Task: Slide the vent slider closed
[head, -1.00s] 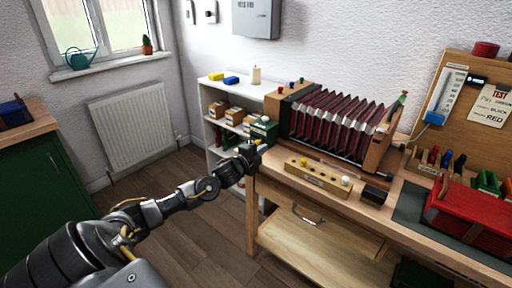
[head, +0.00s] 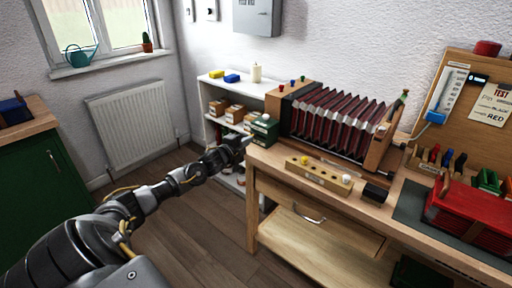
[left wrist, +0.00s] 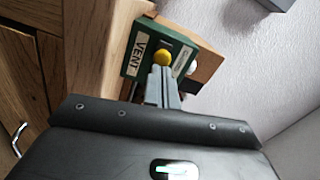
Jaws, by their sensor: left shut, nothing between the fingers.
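The vent is a green box (head: 264,128) at the left end of the workbench in the head view. In the left wrist view its green face (left wrist: 140,68) carries a white VENT label and a second label too small to read. The yellow slider knob (left wrist: 163,58) stands on this face between the two labels. My left gripper (head: 244,141) is shut and empty beside the box. In the left wrist view its fingertips (left wrist: 161,72) are right at the knob and cover its lower edge; I cannot tell whether they touch. My right gripper is out of view.
The accordion-like bellows (head: 335,120) stands on the workbench behind a wooden block (head: 318,176) with knobs. A white shelf (head: 213,127) with small boxes stands behind my left gripper. The floor left of the bench is clear.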

